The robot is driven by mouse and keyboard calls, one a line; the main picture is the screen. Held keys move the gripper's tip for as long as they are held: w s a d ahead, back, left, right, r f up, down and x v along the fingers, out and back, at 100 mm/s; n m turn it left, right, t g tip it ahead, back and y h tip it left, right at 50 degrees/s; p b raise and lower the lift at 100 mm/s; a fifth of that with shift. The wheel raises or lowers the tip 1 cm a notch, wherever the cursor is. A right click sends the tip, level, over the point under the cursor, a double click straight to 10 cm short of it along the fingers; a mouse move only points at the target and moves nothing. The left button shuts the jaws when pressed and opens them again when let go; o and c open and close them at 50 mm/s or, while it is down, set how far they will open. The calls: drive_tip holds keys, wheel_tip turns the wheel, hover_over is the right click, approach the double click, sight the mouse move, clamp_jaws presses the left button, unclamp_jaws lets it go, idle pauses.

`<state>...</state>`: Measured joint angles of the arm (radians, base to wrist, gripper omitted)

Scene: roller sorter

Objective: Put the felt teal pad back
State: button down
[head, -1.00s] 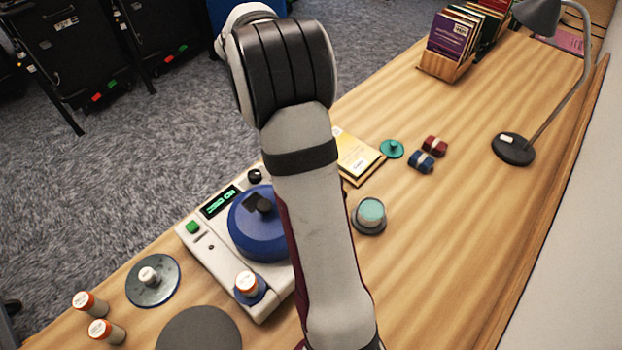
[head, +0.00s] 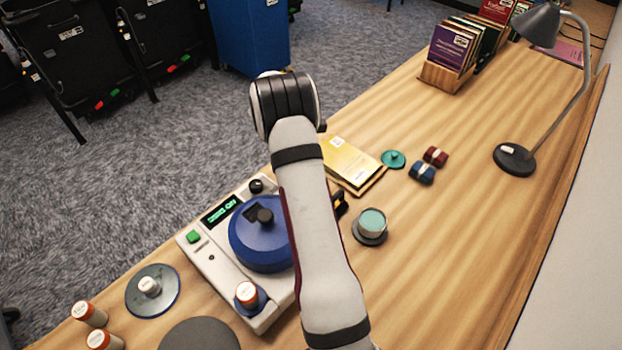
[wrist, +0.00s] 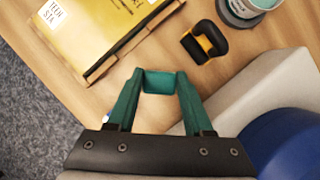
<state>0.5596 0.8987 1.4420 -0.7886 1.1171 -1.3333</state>
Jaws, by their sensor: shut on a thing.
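The felt teal pad (wrist: 158,82) is a small teal block between my gripper's fingertips in the wrist view. My gripper (wrist: 157,86) has dark green fingers and is shut on the pad. The pad is above the tabletop, between the yellow book and the white machine; its exact height is hard to tell. In the head view my arm hides both gripper and pad.
A yellow book (head: 350,160) and a white machine with a blue lid (head: 262,243) flank my arm.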

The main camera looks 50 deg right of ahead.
drive_tip(key=shift+f, duration=1.1)
drive_tip(key=shift+f, duration=0.1)
drive_tip(key=shift+c, duration=1.5)
unclamp_jaws()
drive_tip(key=w+a+r+m, duration=0.1)
drive_tip(key=a+r, duration=0.4)
drive_tip(key=r, duration=0.3)
drive_tip(key=w+a+r+m, duration=0.1)
drive_tip(key=a+r+m, duration=0.1)
drive_tip(key=a+r, duration=0.55)
drive_tip(key=s+a+r+m+t+y, duration=0.2)
drive_tip(key=s+a+r+m, duration=0.35)
drive_tip(key=s+a, duration=0.45)
drive_tip(key=s+a+f+m+t+y, duration=0.1)
drive_tip(key=s+a+m+y, duration=0.2)
drive_tip(key=s+a, duration=0.9)
drive_tip(key=s+m, duration=0.1)
drive_tip(key=m, duration=0.2)
drive_tip(key=shift+s+a, duration=0.15)
drive_tip(key=shift+a, duration=0.1)
